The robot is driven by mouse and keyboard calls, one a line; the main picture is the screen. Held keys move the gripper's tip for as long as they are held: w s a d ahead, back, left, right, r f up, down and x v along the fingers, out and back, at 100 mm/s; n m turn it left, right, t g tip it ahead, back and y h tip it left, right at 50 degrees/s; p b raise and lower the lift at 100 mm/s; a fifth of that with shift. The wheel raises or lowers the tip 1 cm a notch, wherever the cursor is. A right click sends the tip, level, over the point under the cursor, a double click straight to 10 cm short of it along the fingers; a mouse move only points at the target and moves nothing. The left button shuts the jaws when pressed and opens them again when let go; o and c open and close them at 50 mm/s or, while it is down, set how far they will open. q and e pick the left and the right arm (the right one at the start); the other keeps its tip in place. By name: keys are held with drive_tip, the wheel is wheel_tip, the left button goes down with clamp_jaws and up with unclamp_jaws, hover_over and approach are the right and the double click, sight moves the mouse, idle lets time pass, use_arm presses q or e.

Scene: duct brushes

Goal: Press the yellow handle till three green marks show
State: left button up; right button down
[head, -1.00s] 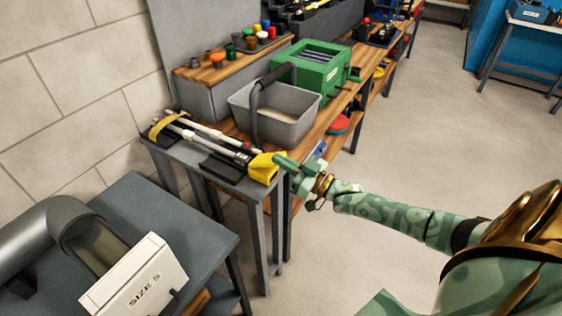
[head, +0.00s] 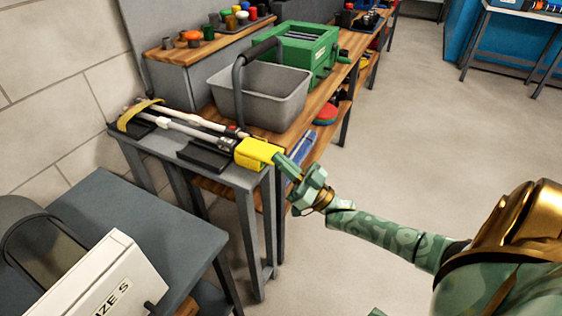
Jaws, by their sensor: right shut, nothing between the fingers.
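The yellow handle (head: 256,152) is a block at the right end of a device with pale rods (head: 183,127), lying on a narrow grey stand. My right gripper (head: 280,158) is shut and empty, with its fingertips at the right side of the yellow handle. They look to be touching it, but I cannot tell for sure. A small red spot (head: 232,129) shows on the device near the handle. I see no green marks on it. My left gripper is not in view.
A grey basket (head: 262,97) with a dark upright handle and a green box (head: 305,50) stand on the wooden bench behind. A grey table (head: 140,222) with a white box marked SIZE S (head: 100,280) is at lower left. Open floor lies to the right.

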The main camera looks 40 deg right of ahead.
drive_tip(key=shift+s+a+f, duration=0.1)
drive_tip(key=shift+f, duration=0.35)
wheel_tip(320, 180, up, 5)
drive_tip(key=p, duration=0.4)
drive_tip(key=f+b+v, duration=0.1)
drive_tip(key=v, duration=0.9)
drive_tip(key=shift+w+b, duration=0.25)
drive_tip(key=shift+b, duration=0.05)
